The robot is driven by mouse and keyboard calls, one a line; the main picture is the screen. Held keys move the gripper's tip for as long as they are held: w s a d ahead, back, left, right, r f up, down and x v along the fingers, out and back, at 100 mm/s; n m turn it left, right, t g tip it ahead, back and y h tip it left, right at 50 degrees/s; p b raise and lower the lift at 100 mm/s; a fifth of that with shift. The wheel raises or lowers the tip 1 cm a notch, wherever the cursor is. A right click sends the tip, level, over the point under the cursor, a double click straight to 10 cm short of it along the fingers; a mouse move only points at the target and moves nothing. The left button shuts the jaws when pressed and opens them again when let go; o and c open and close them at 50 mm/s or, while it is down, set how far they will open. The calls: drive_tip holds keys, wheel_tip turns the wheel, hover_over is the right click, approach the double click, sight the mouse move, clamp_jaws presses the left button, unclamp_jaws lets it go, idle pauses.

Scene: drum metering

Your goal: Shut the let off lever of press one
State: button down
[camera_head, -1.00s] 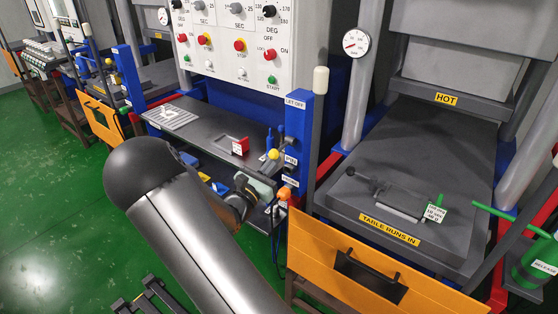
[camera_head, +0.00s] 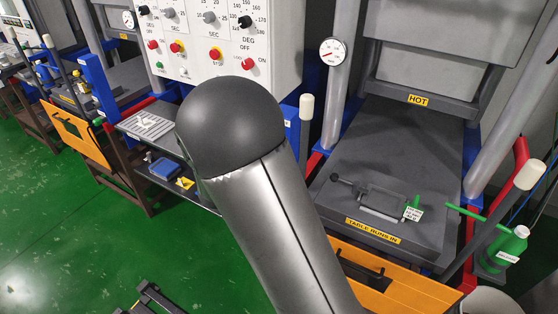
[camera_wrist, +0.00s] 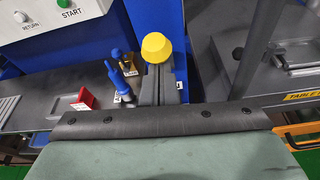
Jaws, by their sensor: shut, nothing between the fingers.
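A lever with a white cap (camera_head: 306,108) stands upright beside the blue post that bore a LET OFF label in the earlier head view. My arm covers the post's front and the area below it. I cannot tell which of these levers is the let off lever of press one.
A control panel (camera_head: 215,35) hangs above the left bench. A red block (camera_wrist: 84,98) and a blue fitting (camera_wrist: 122,70) sit near the yellow knob. Another white-capped lever (camera_head: 530,175) leans at far right.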

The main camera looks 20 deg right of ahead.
drive_tip(key=shift+w+d+r+b, duration=0.2)
drive_tip(key=shift+d+r, duration=0.05)
drive_tip(key=shift+r, duration=0.25)
drive_tip(key=shift+w+d+r+b, duration=0.2)
drive_tip(key=shift+w+r, duration=0.05)
drive_tip(key=shift+r, duration=0.3)
drive_tip(key=shift+w+d+r+b, duration=0.2)
drive_tip(key=shift+d+r, duration=0.05)
drive_tip(key=shift+r, duration=0.25)
drive_tip(key=shift+w+d+r, duration=0.1)
drive_tip(key=shift+d+r, duration=0.15)
drive_tip(key=shift+r, duration=0.1)
wheel_tip(320, 180, down, 6)
drive_tip(key=s+a+b, duration=0.2)
drive_tip(key=a+b, duration=0.1)
drive_tip(key=b, duration=0.1)
drive_tip(key=s+a+r, duration=0.3)
drive_tip(key=a+r, duration=0.1)
drive_tip(key=r, duration=0.5)
drive_tip(key=shift+s+a, duration=0.15)
drive_tip(key=shift+s, duration=0.2)
